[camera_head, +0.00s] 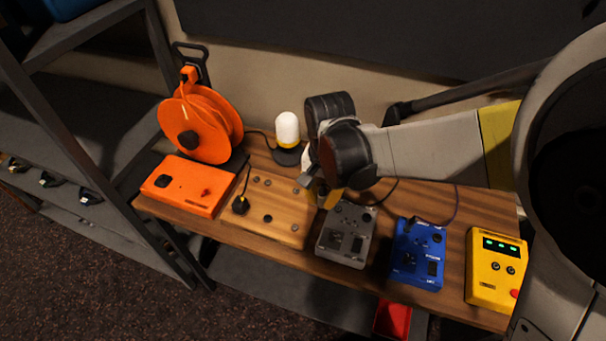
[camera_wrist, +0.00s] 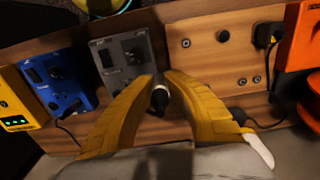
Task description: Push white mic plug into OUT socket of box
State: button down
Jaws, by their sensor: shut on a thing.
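My gripper (camera_wrist: 160,88) points down, with its yellow fingers closed around a small dark plug with a pale band (camera_wrist: 160,98). In the head view my gripper (camera_head: 325,195) is over the desk, between the wooden box and the grey box, and hides the plug. The wooden box (camera_head: 262,222) has several small round sockets or screws on its top; it also shows in the wrist view (camera_wrist: 205,65). A black plug with a cable (camera_head: 240,205) stands in its left part. No OUT label is legible. The held plug appears apart from the wooden box's sockets.
A grey box (camera_head: 345,235), blue box (camera_head: 418,252) and yellow box (camera_head: 496,268) stand to the right. An orange box (camera_head: 185,187) and orange cable reel (camera_head: 200,125) stand left. A white-topped lamp-like thing (camera_head: 288,130) stands behind. Loose cables run along the back.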

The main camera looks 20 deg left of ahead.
jog(key=p, duration=0.5)
send_near(437, 237)
notch_tip(437, 237, down, 4)
jog(key=b, duration=0.7)
jog(key=shift+d+b, duration=0.1)
jog(key=shift+b, duration=0.2)
jog(key=shift+f+b, duration=0.5)
jog(key=shift+f, duration=0.1)
jog(key=shift+f+b, duration=0.75)
jog(key=shift+f+b, duration=0.7)
jog(key=shift+b, duration=0.2)
dwell(0.8)
jog(key=c, duration=1.4)
grip_release()
jog(key=shift+r, duration=0.1)
jog(key=shift+r, duration=0.1)
